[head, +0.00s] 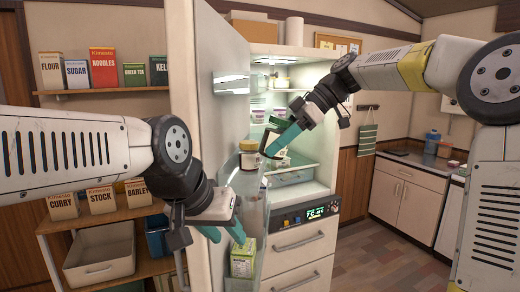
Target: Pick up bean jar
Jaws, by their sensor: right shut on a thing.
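The open door (187,90) stands between my arms. Jars and containers (281,84) stand on the lit shelves. A green-and-white carton (243,258) sits low in the door. Left are a shelf with boxes (103,67) and a rack with a bin (99,255). Floor at right is clear.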

